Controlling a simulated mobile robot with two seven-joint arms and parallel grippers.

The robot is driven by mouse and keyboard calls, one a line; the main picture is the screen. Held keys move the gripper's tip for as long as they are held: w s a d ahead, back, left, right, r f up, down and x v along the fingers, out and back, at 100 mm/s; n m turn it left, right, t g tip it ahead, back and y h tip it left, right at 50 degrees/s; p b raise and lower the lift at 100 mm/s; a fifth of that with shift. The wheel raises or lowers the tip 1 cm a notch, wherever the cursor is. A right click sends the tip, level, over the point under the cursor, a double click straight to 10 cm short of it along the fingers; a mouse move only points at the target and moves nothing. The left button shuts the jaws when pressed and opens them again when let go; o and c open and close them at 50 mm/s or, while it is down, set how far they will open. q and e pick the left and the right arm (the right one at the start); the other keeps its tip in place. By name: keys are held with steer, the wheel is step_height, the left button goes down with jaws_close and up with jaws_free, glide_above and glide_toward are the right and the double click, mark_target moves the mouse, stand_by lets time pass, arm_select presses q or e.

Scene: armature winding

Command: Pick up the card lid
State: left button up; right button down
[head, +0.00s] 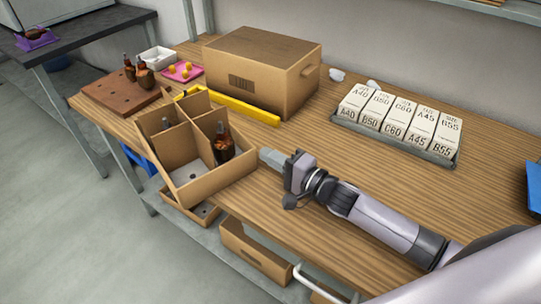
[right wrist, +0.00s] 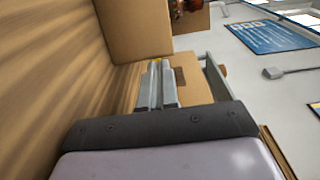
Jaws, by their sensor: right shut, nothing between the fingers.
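No separate card lid can be told for sure. An open, divided cardboard carton (head: 222,176) stands at the table's front edge, with a dark bottle-shaped armature (head: 223,147) in one compartment. A large closed cardboard box (head: 245,84) stands behind it. My right gripper (head: 272,157) is shut and empty, just right of the open carton and low over the table. In the right wrist view its fingers (right wrist: 156,85) are together, pointing toward a cardboard wall (right wrist: 135,28). My left gripper is not in view.
A grey tray of white labelled boxes (head: 390,139) stands at the back right. A yellow bar (head: 242,109) lies before the large box. A brown block (head: 112,94), pink tray (head: 183,72) and white bin (head: 157,57) are at left.

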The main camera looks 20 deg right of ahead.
mark_target(250, 157)
steer(key=shift+a, duration=0.1)
steer(key=shift+w+a+r+p, duration=0.15)
steer(key=shift+a+p, duration=0.1)
steer(key=shift+a, duration=0.5)
steer(key=shift+w+a+f+p, duration=0.1)
steer(key=shift+w+a+p, duration=0.15)
steer(key=shift+a, duration=0.5)
steer(key=shift+w+a+r+p, duration=0.1)
steer(key=shift+a+p, duration=0.2)
steer(key=shift+a, duration=0.45)
steer(key=shift+s+d, duration=0.1)
